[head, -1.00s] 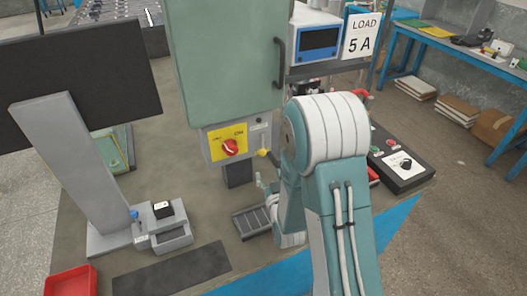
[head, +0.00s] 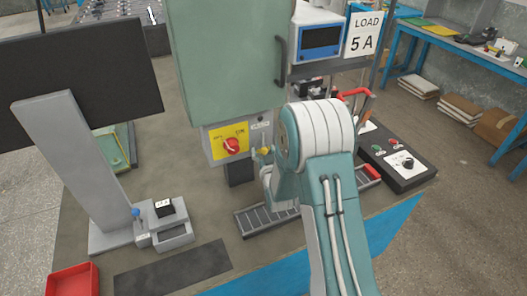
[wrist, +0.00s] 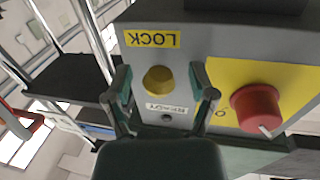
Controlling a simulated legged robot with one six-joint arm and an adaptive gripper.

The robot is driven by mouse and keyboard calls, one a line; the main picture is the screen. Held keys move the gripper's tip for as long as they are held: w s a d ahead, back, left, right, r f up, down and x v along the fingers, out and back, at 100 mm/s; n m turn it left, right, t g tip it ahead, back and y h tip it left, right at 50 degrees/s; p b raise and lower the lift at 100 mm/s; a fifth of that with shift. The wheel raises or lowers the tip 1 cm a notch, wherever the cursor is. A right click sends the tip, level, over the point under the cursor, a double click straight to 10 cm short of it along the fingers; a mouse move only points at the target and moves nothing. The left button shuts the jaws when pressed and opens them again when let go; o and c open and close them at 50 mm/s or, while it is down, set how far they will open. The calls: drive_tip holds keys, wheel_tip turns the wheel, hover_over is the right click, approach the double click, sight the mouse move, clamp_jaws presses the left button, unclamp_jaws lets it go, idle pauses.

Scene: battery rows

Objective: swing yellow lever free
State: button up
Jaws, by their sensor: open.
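The yellow lever (head: 264,151) sits on the grey lower box of the green cabinet, just right of a red rotary knob (head: 231,146) on a yellow plate. In the wrist view the yellow lever (wrist: 158,80) appears end-on as a rounded knob under an upside-down LOCK label (wrist: 152,39). My gripper (wrist: 163,92) is open, with one finger on each side of the lever in that picture. Gaps show between the lever and both fingers; whether they reach its depth I cannot tell. In the head view my arm hides most of the gripper.
The red knob (wrist: 256,108) is close beside the right finger in the wrist view. The green cabinet (head: 226,65) with its dark handle stands above. A slotted tray (head: 262,219) lies below, and a black control box (head: 400,165) is at the right.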

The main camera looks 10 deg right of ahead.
clamp_jaws()
drive_tip(key=shift+w+d+n, duration=0.1)
drive_tip(key=shift+d+n, duration=0.5)
drive_tip(key=shift+n, duration=0.7)
unclamp_jaws()
drive_tip(key=shift+f, duration=0.1)
drive_tip(key=s, duration=1.2)
drive_tip(key=shift+f, duration=0.3)
drive_tip(key=shift+w, duration=0.1)
